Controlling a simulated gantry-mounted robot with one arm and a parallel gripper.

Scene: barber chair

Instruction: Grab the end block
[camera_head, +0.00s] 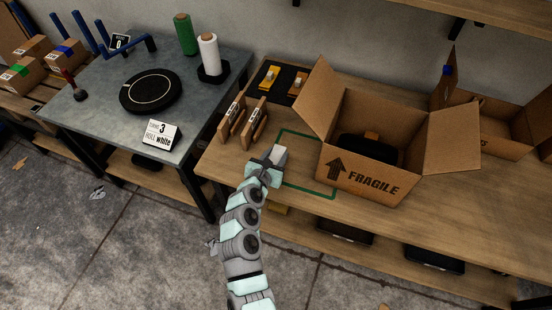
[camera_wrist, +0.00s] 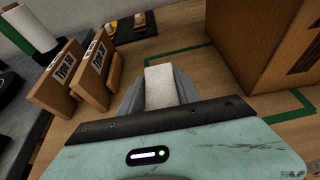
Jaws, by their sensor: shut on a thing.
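My gripper (camera_head: 269,166) is over the front of the wooden bench, beside the left end of the green outlined rectangle (camera_head: 320,194). It is shut on a whitish block (camera_head: 279,155). In the wrist view the pale, speckled block (camera_wrist: 160,88) sits between the two grey fingers of my gripper (camera_wrist: 160,94). The block's lower part is hidden by the gripper, so I cannot tell whether it touches the bench.
Brown upright pieces (camera_head: 241,122) with labels stand just left of the gripper. An open FRAGILE carton (camera_head: 359,180) with a dark item inside stands to the right. A metal table (camera_head: 105,110) with spools is at the left. The bench front is clear.

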